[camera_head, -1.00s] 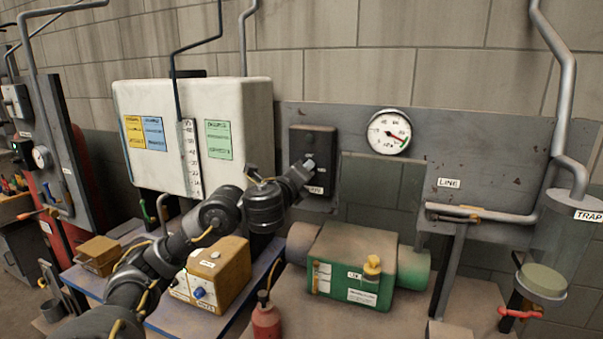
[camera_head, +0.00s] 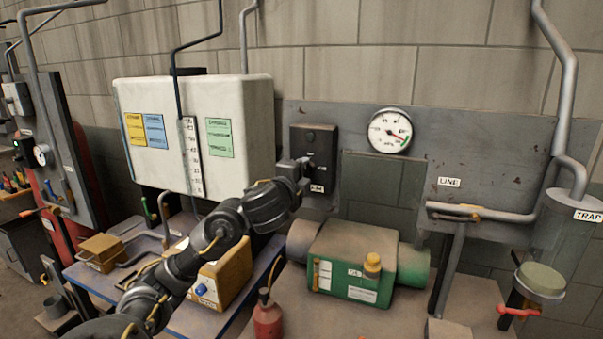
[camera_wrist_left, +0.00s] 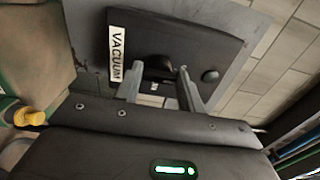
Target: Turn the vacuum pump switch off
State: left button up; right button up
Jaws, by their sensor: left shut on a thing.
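The vacuum pump switch box (camera_head: 322,145) is dark and fixed to the grey wall panel, with a dim round lamp (camera_head: 311,136) near its top. My left gripper (camera_head: 304,166) is at the box's lower front. In the left wrist view its two fingers (camera_wrist_left: 158,84) stand either side of the dark switch handle (camera_wrist_left: 155,66), shut on it. The handle's exact position is hard to tell. A white VACUUM label (camera_wrist_left: 118,54) is on the box beside the fingers. My right gripper is not in view.
A pressure gauge (camera_head: 390,131) is on the panel to the right. The green pump (camera_head: 345,262) sits on the bench below, with a red bottle (camera_head: 267,318) in front. A white tank (camera_head: 240,100) is left of the box. Pipes and a clear trap (camera_head: 560,235) stand at right.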

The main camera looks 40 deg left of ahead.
pick_arm(q)
jog(key=shift+r, duration=0.15)
dwell(0.3)
jog(key=o, duration=1)
jog(key=shift+w, duration=0.1)
